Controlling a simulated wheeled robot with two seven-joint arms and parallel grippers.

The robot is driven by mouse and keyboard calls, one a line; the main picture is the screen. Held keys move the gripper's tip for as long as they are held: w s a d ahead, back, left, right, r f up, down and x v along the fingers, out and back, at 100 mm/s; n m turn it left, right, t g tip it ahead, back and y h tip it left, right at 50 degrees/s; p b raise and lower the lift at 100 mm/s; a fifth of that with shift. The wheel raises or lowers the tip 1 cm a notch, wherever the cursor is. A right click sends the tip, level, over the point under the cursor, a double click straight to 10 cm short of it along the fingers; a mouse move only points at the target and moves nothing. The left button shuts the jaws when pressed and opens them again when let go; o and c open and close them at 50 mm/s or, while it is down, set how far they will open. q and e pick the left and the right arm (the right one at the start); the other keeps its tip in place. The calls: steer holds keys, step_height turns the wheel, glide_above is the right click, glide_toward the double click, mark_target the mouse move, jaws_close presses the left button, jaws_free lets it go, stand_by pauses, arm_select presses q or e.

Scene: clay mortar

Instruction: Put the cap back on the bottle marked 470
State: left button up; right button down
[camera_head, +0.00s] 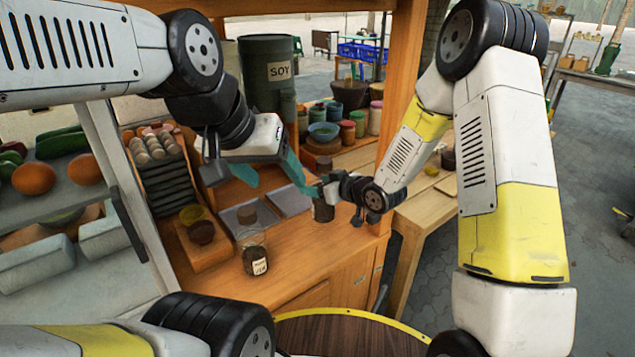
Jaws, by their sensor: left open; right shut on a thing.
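A clear jar with dark contents, a brown top and a white label (252,247) stands upright on the wooden counter; the label is too small to read. A dark jar (323,211) shows at the counter's right, just under the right gripper's fingers. My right gripper (322,189) is shut on this dark jar near its top, though the fingers hide the exact hold. My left gripper (283,186) is open, its teal fingers spread above the counter, with one fingertip close to the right gripper. I cannot make out a 470 mark or a separate loose cap.
Grey square plates (290,201) lie on the counter behind the labelled jar. A wooden block with a small round jar (201,232) stands left. A large green SOY canister (268,75) and several colored pots stand behind. A wooden post (400,70) rises at the right.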

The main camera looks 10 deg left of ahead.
steer(key=shift+w+a+f, duration=0.1)
steer(key=shift+w+a, duration=0.8)
steer(key=shift+a, duration=0.2)
steer(key=shift+a, duration=0.1)
steer(key=shift+w+a+f, duration=0.1)
steer(key=shift+w+f, duration=0.05)
steer(key=shift+f, duration=0.75)
steer(key=shift+w+a+f, duration=0.1)
steer(key=shift+w+f, duration=0.05)
steer(key=shift+f, duration=0.75)
steer(key=shift+f, duration=0.1)
steer(key=shift+c, duration=1.8)
jaws_free()
steer(key=shift+f, duration=0.1)
